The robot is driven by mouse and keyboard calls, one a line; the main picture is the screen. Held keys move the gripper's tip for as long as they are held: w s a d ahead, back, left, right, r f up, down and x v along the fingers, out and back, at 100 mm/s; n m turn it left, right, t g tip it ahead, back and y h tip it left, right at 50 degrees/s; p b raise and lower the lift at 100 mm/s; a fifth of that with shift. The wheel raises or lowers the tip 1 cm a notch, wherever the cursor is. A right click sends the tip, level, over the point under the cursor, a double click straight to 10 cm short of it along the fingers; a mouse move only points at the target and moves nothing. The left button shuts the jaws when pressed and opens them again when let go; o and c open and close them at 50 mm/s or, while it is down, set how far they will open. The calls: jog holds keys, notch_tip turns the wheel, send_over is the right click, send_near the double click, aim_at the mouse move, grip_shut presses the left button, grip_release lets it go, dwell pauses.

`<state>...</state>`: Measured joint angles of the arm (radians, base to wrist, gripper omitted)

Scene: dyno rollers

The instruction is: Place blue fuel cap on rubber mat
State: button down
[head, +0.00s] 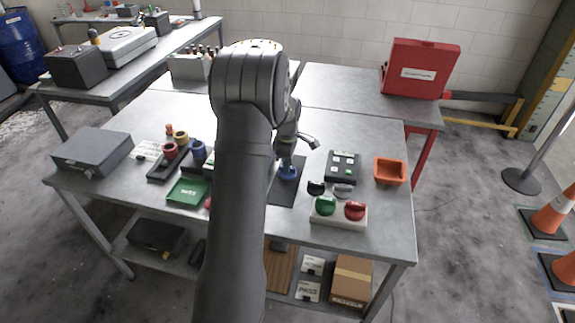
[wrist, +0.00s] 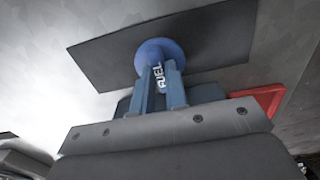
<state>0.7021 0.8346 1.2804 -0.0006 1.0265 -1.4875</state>
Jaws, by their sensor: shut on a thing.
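The blue fuel cap (head: 288,173) is at the dark rubber mat (head: 287,192) on the table, right of my arm in the head view. In the wrist view the cap (wrist: 160,60) shows a round blue flange and a grip marked FUEL, with the mat (wrist: 215,40) behind it. My gripper (wrist: 161,95) is shut on the cap's grip; it also shows in the head view (head: 287,158). The cap overlaps the mat in both views; I cannot tell whether it touches. My arm hides part of the mat.
Right of the mat are a dark button box (head: 343,166), an orange tray (head: 390,171) and a white block (head: 340,215) with green and red caps. Left are a green PASS tray (head: 188,191) and a grey box (head: 93,151). A red case (head: 420,68) stands behind.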

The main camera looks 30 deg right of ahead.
jog(key=shift+f, duration=0.2)
jog(key=c, duration=1.4)
grip_release()
jog(key=shift+f, duration=0.15)
jog(key=shift+c, duration=0.2)
notch_tip(320, 180, up, 12)
jog(key=shift+r, duration=0.2)
jog(key=shift+f, duration=0.1)
jog(key=shift+f, duration=4.25)
